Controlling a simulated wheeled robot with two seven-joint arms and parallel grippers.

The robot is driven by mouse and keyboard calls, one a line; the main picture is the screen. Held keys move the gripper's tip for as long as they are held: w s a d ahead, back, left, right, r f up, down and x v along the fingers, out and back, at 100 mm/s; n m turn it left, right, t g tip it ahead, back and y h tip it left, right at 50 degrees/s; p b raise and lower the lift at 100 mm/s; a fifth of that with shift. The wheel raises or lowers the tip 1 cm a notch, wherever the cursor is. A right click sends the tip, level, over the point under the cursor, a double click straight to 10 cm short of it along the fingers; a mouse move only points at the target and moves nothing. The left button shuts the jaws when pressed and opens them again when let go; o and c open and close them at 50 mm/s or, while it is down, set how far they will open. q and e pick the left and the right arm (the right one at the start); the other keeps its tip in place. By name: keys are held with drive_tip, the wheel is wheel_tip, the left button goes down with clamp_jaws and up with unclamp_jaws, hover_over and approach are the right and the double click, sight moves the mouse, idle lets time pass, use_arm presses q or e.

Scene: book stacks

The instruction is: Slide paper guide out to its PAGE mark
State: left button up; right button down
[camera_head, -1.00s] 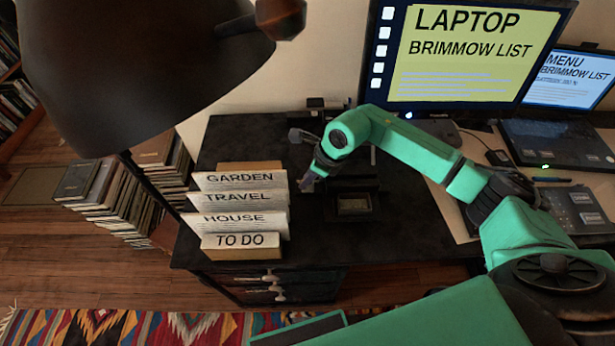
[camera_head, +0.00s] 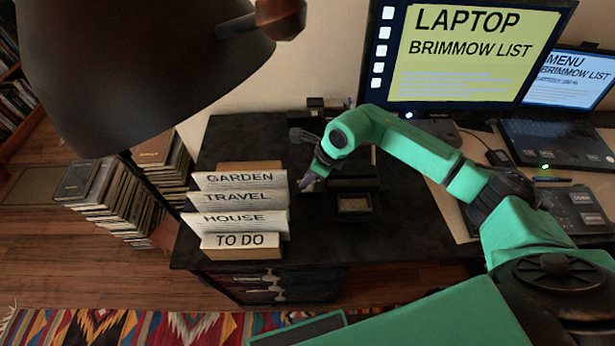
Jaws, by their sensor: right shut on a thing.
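A black device with a dark tray (camera_head: 354,204) stands on the black desk, right of the card holder; I take it for the printer. My right gripper (camera_head: 307,182) comes down at its left side, between it and the labelled cards. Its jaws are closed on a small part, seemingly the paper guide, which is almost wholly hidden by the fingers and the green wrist. I cannot read a PAGE mark at this size. My left gripper is not in view.
A holder with GARDEN, TRAVEL, HOUSE and TO DO cards (camera_head: 240,219) stands close left of the gripper. A large dark lamp shade (camera_head: 130,75) hangs at upper left. A monitor (camera_head: 470,55) and a laptop (camera_head: 555,140) stand at the right.

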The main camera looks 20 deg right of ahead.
drive_tip(key=shift+w+r, duration=0.1)
idle(0.3)
drive_tip(key=shift+w+a+b, duration=0.15)
drive_tip(key=shift+a+b, duration=0.35)
drive_tip(key=shift+b, duration=0.25)
drive_tip(key=shift+a, duration=0.15)
drive_tip(key=c, duration=0.8)
unclamp_jaws()
drive_tip(key=shift+r, duration=0.35)
drive_tip(key=b+v, duration=0.1)
drive_tip(key=v, duration=1.3)
drive_tip(key=shift+f+b, duration=0.1)
drive_tip(key=shift+b, duration=0.3)
drive_tip(key=shift+f, duration=0.1)
